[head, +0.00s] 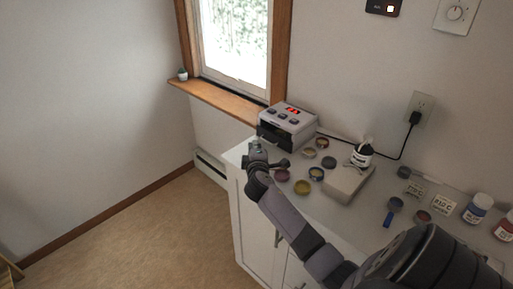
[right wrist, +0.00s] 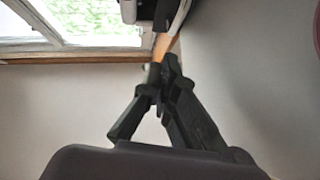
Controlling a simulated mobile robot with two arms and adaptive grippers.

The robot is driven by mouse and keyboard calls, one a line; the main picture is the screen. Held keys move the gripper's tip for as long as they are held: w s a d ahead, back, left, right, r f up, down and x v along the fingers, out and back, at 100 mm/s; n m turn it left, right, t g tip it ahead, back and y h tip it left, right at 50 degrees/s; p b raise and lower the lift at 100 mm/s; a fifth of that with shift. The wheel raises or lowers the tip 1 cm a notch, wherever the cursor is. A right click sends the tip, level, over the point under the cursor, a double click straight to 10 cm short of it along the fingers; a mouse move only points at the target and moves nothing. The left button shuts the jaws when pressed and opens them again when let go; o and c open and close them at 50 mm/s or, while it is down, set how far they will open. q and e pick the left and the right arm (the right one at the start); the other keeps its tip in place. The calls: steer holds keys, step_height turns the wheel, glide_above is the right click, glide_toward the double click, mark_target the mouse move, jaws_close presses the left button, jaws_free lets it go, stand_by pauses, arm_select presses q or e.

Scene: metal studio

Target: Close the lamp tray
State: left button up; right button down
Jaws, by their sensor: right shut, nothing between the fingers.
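The lamp (head: 290,114) is a light grey box with a red display and buttons on top, at the back left corner of the white counter. Its front is dark and low; I cannot tell how far its tray stands out. My right gripper (head: 257,149) is at the counter's left edge, just in front of and left of the lamp. In the right wrist view the gripper (right wrist: 163,72) has its fingertips together with nothing between them. Part of the lamp (right wrist: 150,10) shows at the top of that view. My left gripper is not in view.
Several small round pots, such as a yellow one (head: 302,187), lie on the counter near my right arm. A black cord runs to the wall outlet (head: 420,107). A window sill (head: 225,102) is behind.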

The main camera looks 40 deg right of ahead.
steer(key=shift+s+a+r, duration=0.2)
steer(key=shift+s+a, duration=0.25)
steer(key=shift+a, duration=0.15)
steer(key=shift+s+a+r, duration=0.15)
steer(key=shift+s+a, duration=0.3)
steer(key=shift+a, duration=0.15)
steer(key=s, duration=0.1)
steer(key=s+a, duration=0.1)
steer(key=shift+s+f, duration=0.15)
steer(key=shift+s, duration=0.25)
steer(key=v, duration=0.3)
steer(key=shift+w+a+b, duration=0.1)
steer(key=shift+a+b, duration=0.15)
steer(key=shift+b, duration=0.05)
steer(key=shift+s+a+r, duration=0.25)
steer(key=shift+s, duration=0.05)
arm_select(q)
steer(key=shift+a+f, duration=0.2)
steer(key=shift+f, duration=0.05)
arm_select(e)
steer(key=shift+s, duration=0.15)
